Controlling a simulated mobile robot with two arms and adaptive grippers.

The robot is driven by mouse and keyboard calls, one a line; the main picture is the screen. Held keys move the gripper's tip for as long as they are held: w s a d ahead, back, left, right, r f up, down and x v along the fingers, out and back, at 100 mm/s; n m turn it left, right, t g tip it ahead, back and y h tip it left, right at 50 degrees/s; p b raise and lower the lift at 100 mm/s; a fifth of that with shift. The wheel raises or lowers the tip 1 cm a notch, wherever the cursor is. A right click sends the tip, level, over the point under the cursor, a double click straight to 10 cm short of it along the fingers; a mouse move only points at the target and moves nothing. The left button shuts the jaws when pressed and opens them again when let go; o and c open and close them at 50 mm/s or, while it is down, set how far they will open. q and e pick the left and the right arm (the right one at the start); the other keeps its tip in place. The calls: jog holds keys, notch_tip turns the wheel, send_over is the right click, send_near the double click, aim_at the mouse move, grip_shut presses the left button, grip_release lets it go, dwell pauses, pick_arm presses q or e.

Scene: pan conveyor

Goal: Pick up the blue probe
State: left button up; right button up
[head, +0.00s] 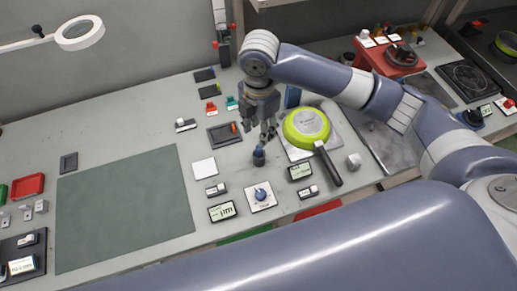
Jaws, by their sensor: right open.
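A small dark blue upright piece, which looks like the blue probe (259,153), stands on the grey worktop in the middle of the head view. My right gripper (263,136) points down just above it, with its fingers apart and nothing visible between them. I cannot tell whether the fingertips touch the probe's top. My left gripper is not in view.
A green pan (306,127) with a dark handle (328,166) lies close to the right. A blue knob on a white plate (262,204) and small displays (222,211) stand in front. A green mat (125,210) leaves free room at left.

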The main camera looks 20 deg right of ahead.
aim_at(259, 148)
notch_tip(259, 148, down, 3)
jog(key=shift+s+f, duration=0.1)
jog(key=shift+f, duration=0.05)
notch_tip(259, 148, down, 5)
jog(key=shift+s+r+p, duration=0.1)
jog(key=shift+s+p, duration=0.05)
jog(key=shift+p, duration=1)
jog(key=shift+f, duration=0.35)
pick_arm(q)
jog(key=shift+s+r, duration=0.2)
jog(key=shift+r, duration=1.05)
pick_arm(e)
grip_shut()
